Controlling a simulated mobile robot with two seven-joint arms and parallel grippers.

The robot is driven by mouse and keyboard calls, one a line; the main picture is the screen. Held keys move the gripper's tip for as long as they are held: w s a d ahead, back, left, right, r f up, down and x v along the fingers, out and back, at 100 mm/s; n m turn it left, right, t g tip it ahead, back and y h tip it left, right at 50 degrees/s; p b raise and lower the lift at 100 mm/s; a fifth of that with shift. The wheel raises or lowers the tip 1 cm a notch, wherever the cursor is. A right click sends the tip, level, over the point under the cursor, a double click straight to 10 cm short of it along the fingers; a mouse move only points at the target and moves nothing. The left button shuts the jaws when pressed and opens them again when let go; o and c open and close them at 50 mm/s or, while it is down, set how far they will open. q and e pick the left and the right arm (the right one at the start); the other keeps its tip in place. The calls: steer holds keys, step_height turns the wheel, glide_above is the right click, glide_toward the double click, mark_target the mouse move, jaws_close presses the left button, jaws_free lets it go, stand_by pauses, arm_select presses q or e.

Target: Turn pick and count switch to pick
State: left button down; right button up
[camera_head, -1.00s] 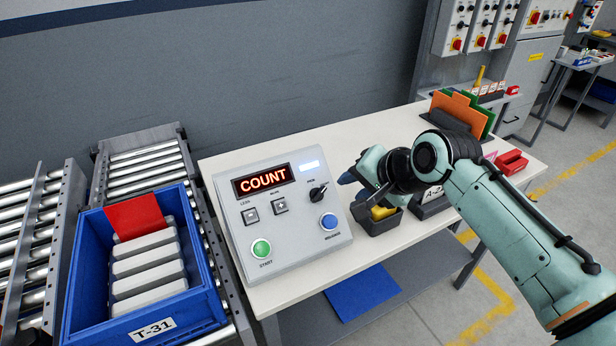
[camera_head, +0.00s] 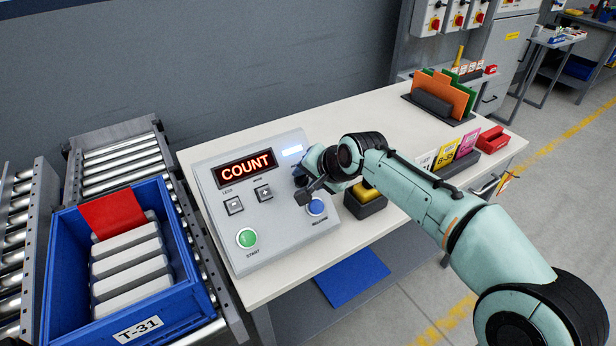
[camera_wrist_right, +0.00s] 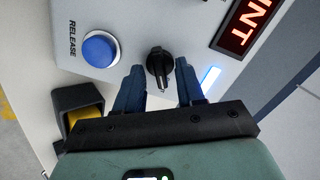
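The grey control box (camera_head: 222,210) stands on the white table, and its red display (camera_head: 246,168) reads COUNT. In the right wrist view, the black rotary switch (camera_wrist_right: 160,64) sits between the two blue fingers of my right gripper (camera_wrist_right: 159,82). The fingers are open, with a gap on both sides of the knob. In the head view, my right gripper (camera_head: 304,184) is at the right side of the box and hides the switch. The blue release button (camera_head: 317,207) is just below it; it also shows in the right wrist view (camera_wrist_right: 101,48). My left gripper is not in view.
A small dark bin with yellow contents (camera_head: 368,192) stands right of the box, under my right arm. A blue crate (camera_head: 190,283) with grey bars and a red card is at left. Coloured folders (camera_head: 452,92) and a red bin (camera_head: 492,139) are farther right.

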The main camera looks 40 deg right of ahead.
steer(key=shift+w, duration=0.1)
jaws_close()
steer(key=shift+n, duration=0.4)
steer(key=n+p, duration=0.1)
steer(key=n, duration=0.3)
steer(key=shift+a+n, duration=0.1)
steer(key=shift+n, duration=0.3)
steer(key=n+p, duration=0.1)
steer(key=n, duration=0.5)
steer(key=shift+w+h, duration=0.1)
steer(key=shift+h, duration=0.2)
steer(key=shift+a, duration=0.1)
